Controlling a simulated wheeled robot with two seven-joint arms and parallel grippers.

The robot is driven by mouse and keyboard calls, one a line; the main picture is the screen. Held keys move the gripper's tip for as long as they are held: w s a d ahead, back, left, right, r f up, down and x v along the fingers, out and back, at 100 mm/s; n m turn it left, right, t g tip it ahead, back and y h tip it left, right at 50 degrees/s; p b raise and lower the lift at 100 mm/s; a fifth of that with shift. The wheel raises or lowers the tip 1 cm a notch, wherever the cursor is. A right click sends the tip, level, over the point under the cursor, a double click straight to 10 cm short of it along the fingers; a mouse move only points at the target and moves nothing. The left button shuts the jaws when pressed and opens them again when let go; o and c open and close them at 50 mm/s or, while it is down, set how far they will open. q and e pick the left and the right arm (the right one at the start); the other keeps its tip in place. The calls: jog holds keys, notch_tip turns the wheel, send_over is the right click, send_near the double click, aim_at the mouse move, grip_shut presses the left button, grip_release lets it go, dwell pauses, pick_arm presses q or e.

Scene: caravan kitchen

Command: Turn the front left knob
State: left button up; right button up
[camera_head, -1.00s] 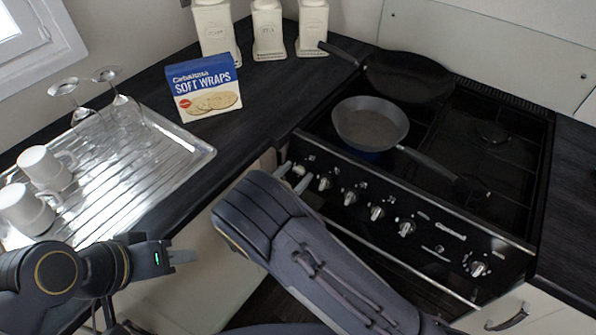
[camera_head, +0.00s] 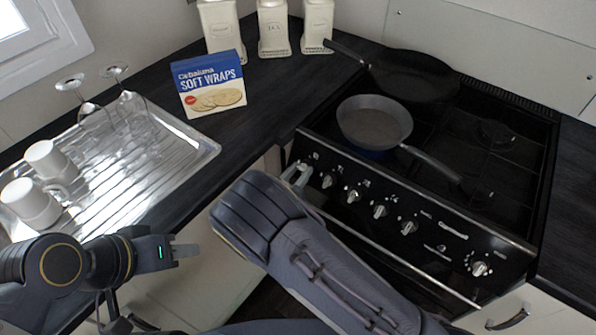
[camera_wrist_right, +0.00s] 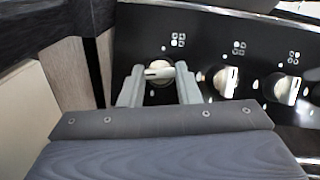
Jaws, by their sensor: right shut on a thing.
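The stove's front panel (camera_head: 440,228) carries a row of silver knobs. The leftmost knob (camera_wrist_right: 158,71) lies between the two grey fingers of my right gripper (camera_wrist_right: 159,82) in the right wrist view, with its pointer bar roughly horizontal. In the head view my right gripper (camera_head: 297,174) is at the panel's left end, shut on this knob and largely covering it. The second knob (camera_head: 327,181) stands just to its right, free; it also shows in the right wrist view (camera_wrist_right: 225,81). My left gripper (camera_head: 186,250) hangs empty in front of the counter; its finger gap is unclear.
A wraps box (camera_head: 209,84) stands on the counter, beside a metal drying tray (camera_head: 205,150) with mugs and glasses. A cabinet edge is close left of the right gripper.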

jog(key=n+y+p, duration=0.1)
jog(key=n, duration=0.2)
jog(key=n+y+p, duration=0.1)
jog(key=n, duration=0.2)
jog(key=shift+s+d+r+t+y, duration=0.1)
jog(key=shift+r+t+y, duration=0.05)
jog(key=shift+t+y, duration=0.2)
jog(key=shift+n+y, duration=0.25)
jog(key=shift+n, duration=0.15)
jog(key=o, duration=1)
jog(key=shift+c, duration=0.2)
jog(key=b+v, duration=0.1)
jog(key=v, duration=0.6)
jog(key=shift+s, duration=0.4)
